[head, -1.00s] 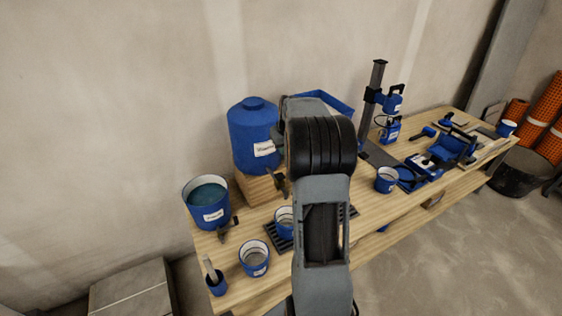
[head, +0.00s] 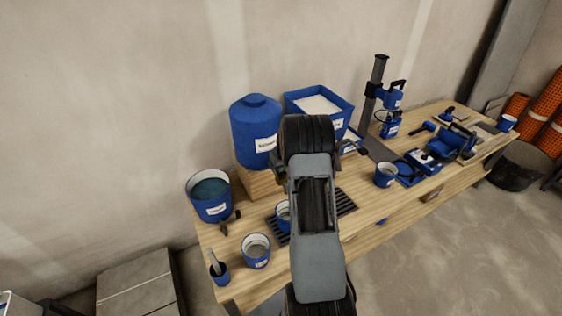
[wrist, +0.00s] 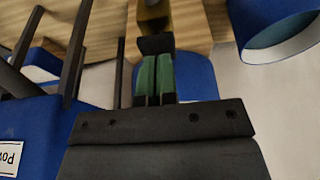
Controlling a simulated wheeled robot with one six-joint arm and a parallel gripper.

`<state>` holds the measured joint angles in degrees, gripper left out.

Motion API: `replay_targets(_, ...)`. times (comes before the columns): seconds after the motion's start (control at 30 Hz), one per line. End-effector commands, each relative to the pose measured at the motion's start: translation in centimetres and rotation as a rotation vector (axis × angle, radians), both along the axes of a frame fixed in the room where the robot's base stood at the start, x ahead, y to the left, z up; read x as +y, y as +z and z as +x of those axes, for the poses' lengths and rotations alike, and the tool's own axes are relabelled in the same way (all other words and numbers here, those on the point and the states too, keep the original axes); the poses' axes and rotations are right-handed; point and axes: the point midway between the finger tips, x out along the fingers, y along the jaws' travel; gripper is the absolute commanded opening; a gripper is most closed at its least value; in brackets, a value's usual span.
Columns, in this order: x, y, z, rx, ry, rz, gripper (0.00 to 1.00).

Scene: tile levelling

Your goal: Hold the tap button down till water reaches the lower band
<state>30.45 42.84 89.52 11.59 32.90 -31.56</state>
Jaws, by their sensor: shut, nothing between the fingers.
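A blue tank (head: 254,138) with a white label stands on a wooden block at the back of the bench. A blue cup (head: 283,216) with a pale inside sits on a dark slatted grate (head: 342,205), partly hidden by my arm. Its water level and bands cannot be made out. In the wrist view my gripper (wrist: 156,75) is shut and empty, its green pads together. Just beyond its tips is a brass and black fitting, seemingly the tap (wrist: 155,16). The blue tank (wrist: 197,76) shows behind the fingers. Whether the tips touch the button, I cannot tell.
A blue bucket (head: 208,204) of teal liquid stands left, with another cup (head: 256,252) and a small pot (head: 219,274) in front. A blue tub (head: 337,106) of white powder is behind my arm. Tools and a drill stand fill the right side.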

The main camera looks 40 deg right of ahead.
Motion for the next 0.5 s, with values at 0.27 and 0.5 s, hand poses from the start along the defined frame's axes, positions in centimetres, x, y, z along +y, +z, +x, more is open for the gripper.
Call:
replay_targets(0.27,0.00,-0.17,0.00,0.000,0.000,0.000,0.00)
replay_targets(0.5,0.00,-0.88,0.01,0.000,0.000,0.000,0.00)
